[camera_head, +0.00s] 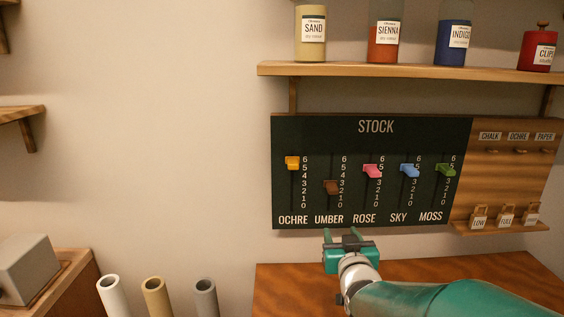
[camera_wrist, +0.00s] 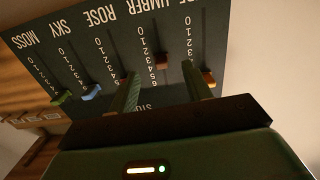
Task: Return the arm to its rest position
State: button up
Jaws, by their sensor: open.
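My gripper (camera_head: 341,236) is open and empty, at the lower edge of the dark STOCK board (camera_head: 375,220) between the UMBER and ROSE labels. My teal arm reaches in from the lower right. In the wrist view the two fingers (camera_wrist: 164,86) stand apart in front of the board (camera_wrist: 215,30), which appears upside down. I cannot tell how far the fingertips are from the board. The ochre slider (camera_head: 292,163) is high, the brown umber slider (camera_head: 331,187) is lowest, and the pink rose (camera_head: 372,171), blue sky (camera_head: 409,170) and green moss (camera_head: 446,170) sliders are in between.
A shelf (camera_head: 400,70) above holds jars: sand (camera_head: 311,45), sienna (camera_head: 384,50), indigo (camera_head: 453,50) and a red pot (camera_head: 538,57). A wooden tag panel (camera_head: 500,165) adjoins the board. A brown table (camera_head: 290,285) lies below. Several tubes (camera_head: 157,297) stand at lower left.

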jog(key=s+f+g, duration=0.3)
jog(key=s+g, duration=0.8)
jog(key=s, duration=1.6)
jog(key=shift+s+d+g, duration=0.25)
jog(key=shift+s+g, duration=0.1)
jog(key=shift+g, duration=0.05)
